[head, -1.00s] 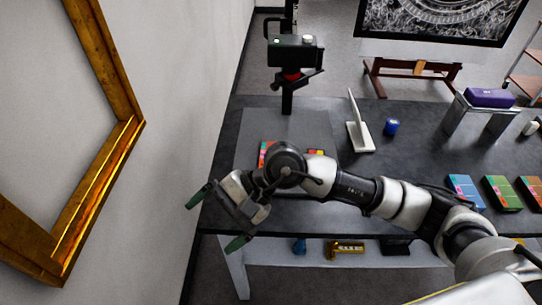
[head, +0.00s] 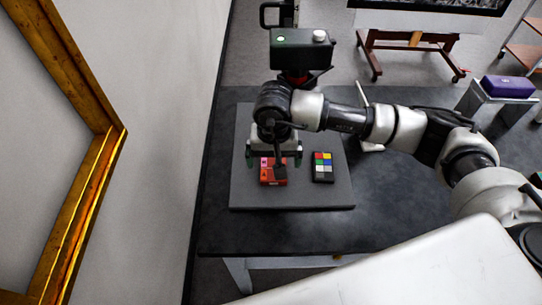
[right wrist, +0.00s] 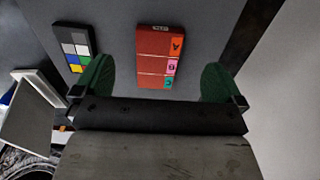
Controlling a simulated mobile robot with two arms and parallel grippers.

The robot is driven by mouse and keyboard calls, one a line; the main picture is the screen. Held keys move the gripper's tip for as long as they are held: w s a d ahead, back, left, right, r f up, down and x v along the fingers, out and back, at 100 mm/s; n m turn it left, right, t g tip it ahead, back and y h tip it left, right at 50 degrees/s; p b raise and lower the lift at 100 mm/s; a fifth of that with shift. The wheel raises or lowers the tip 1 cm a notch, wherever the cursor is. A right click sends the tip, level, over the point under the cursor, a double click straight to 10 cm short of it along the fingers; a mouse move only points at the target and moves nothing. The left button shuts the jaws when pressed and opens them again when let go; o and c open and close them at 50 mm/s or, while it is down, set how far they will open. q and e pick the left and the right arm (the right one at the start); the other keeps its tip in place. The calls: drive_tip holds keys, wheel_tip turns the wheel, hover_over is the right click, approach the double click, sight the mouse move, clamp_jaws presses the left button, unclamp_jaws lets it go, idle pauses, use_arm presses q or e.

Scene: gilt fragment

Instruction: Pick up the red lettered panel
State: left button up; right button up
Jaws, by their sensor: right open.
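The red lettered panel (head: 272,176) lies flat on a grey board on the table, partly hidden by my right arm in the head view. In the right wrist view the red lettered panel (right wrist: 158,57) shows orange, pink and teal lettered squares along one edge. My right gripper (head: 273,158) points down over the panel in the head view. Its green fingertips (right wrist: 158,82) are wide apart, one to each side of the panel, with nothing between them. I cannot tell its exact height. My left gripper is not in view.
A colour checker card (head: 322,167) lies close to the right of the panel, on the grey board (head: 300,199). A black device on a stand (head: 302,48) rises behind. A gold frame (head: 88,205) hangs on the left wall. The table (head: 390,215) has clear room to the right.

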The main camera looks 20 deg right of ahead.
drive_tip(key=shift+s+f, duration=0.2)
drive_tip(key=shift+f, duration=1.2)
drive_tip(key=shift+w+f+p, duration=0.15)
drive_tip(key=shift+f+p, duration=0.2)
drive_tip(key=shift+f, duration=0.05)
wheel_tip(320, 180, down, 4)
drive_tip(key=shift+r+p, duration=0.2)
drive_tip(key=shift+p, duration=0.3)
drive_tip(key=shift+f, duration=0.6)
drive_tip(key=shift+c, duration=0.8)
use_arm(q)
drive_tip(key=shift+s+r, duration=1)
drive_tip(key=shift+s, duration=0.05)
use_arm(e)
drive_tip(key=c, duration=0.8)
drive_tip(key=shift+r, duration=0.15)
